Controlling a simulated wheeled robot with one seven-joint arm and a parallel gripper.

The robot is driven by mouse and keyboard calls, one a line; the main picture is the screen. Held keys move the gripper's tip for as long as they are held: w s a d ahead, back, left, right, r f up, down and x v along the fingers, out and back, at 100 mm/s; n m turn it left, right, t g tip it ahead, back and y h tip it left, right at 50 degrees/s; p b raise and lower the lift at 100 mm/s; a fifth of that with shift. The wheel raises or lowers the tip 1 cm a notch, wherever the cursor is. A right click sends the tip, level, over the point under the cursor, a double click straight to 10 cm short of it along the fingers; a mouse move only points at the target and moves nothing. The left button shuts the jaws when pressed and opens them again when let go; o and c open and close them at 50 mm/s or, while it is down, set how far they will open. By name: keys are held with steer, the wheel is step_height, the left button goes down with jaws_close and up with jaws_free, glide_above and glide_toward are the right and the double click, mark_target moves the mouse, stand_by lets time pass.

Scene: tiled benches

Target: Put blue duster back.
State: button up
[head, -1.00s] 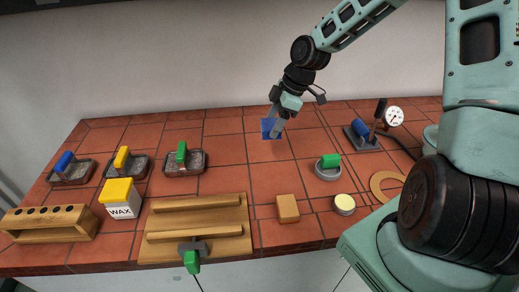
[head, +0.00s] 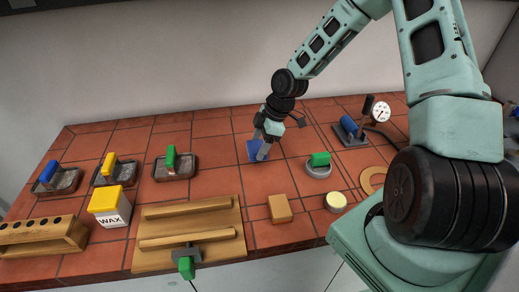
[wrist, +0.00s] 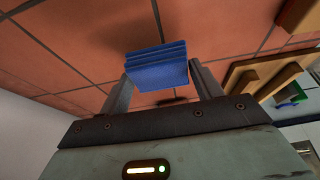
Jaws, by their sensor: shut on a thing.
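The blue duster (head: 252,151) is between the fingers of my gripper (head: 262,147), over the back middle of the tiled bench. In the wrist view the duster (wrist: 157,66) is a ridged blue block, gripped by the fingers at its two sides. It seems a little above the tiles; the exact gap is hard to tell. Three dark trays stand at the left: one with a blue upright piece (head: 48,171), one with a yellow piece (head: 108,164), one with a green piece (head: 171,158).
A wooden rack (head: 170,258) and WAX tub (head: 110,205) stand front left, beside a holed wooden block (head: 40,236). A tan block (head: 280,208), a round tin with a green block (head: 319,160) and a gauge device (head: 352,131) are to the right. Bare tiles lie between the trays and my gripper.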

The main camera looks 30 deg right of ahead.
steer(key=shift+f+p, duration=0.45)
steer(key=shift+f, duration=0.9)
steer(key=shift+f, duration=0.2)
steer(key=o, duration=1)
steer(key=shift+c, duration=0.2)
steer(key=shift+b, duration=0.3)
